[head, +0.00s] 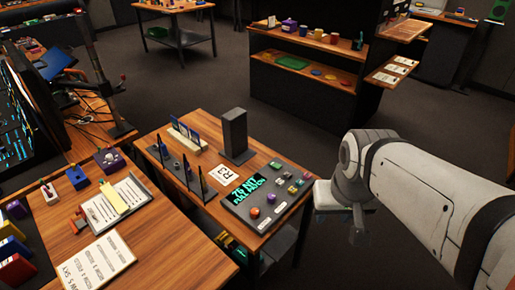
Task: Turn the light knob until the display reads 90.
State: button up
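A dark control panel (240,211) lies on the wooden table in the head view. Its display (247,190) shows green text that seems to read 76 NIT, with a second line like FULL MOON. An orange-red knob (255,212) and a purple knob (271,198) stand on the panel, with several small coloured controls behind them. I cannot tell which one is the light knob. My gripper (350,219) hangs to the right of the panel, apart from it, beyond the table's right edge. Its fingers are small and dark, and their opening cannot be made out.
A dark upright block (234,132) and a white R3 card (224,174) stand or lie behind the panel. Slim dark posts and a rack (187,136) are to the left. Another table with a clipboard (115,205) is at lower left. Open floor lies behind the panel table.

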aim_at(255, 212)
jog(key=z, duration=0.15)
jog(key=k, duration=0.85)
jog(key=u, duration=0.45)
jog(key=i, duration=1)
jog(key=u, duration=0.1)
